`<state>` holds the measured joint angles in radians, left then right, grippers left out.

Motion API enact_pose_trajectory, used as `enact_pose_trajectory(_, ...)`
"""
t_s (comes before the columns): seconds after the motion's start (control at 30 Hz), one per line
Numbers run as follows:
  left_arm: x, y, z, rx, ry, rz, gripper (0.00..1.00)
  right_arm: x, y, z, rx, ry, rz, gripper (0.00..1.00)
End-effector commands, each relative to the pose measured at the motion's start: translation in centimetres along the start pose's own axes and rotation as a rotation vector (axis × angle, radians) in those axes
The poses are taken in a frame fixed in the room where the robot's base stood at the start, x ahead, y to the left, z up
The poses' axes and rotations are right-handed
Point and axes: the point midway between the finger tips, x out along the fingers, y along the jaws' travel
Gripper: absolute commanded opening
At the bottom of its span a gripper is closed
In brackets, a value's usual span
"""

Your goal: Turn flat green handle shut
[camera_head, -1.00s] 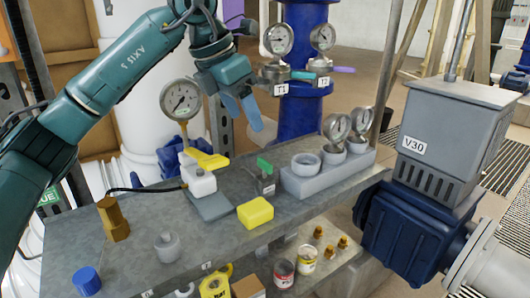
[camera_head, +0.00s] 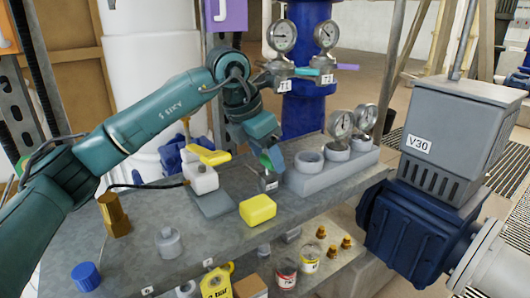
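The flat green handle (camera_head: 265,161) sits on a small grey valve (camera_head: 269,183) on the grey bench, left of the gauge block. Only part of the handle shows; my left gripper hides the rest. My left gripper (camera_head: 273,157) reaches down from above, its blue fingers right at the handle. One finger covers the other, so I cannot tell whether they are closed on the handle or only beside it. My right gripper is not in view.
A yellow block (camera_head: 257,209) lies in front of the valve. A white device with a yellow handle (camera_head: 208,157) stands to the left. The grey block (camera_head: 331,170) with gauges is close on the right.

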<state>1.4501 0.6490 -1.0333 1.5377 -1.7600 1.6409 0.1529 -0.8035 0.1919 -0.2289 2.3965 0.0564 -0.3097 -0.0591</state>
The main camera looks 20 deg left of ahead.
Motion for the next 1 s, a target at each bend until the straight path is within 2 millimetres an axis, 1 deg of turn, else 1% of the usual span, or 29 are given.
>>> enact_pose_trajectory(0.03,0.0,0.0,0.0,0.0,0.0,0.0,0.6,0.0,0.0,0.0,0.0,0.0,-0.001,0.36)
enact_pose_trajectory(0.07,0.0,0.0,0.0,0.0,0.0,0.0,0.58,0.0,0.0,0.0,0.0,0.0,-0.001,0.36)
enact_pose_trajectory(0.53,0.0,0.0,0.0,-0.001,0.0,0.0,0.19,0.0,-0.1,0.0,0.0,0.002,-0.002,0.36)
enact_pose_trajectory(0.77,-0.1,0.0,0.0,0.014,0.001,-0.007,0.19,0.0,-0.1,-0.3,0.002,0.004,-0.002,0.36)
enact_pose_trajectory(1.0,-0.2,0.1,0.1,0.106,0.002,-0.047,0.19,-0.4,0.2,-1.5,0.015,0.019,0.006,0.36)
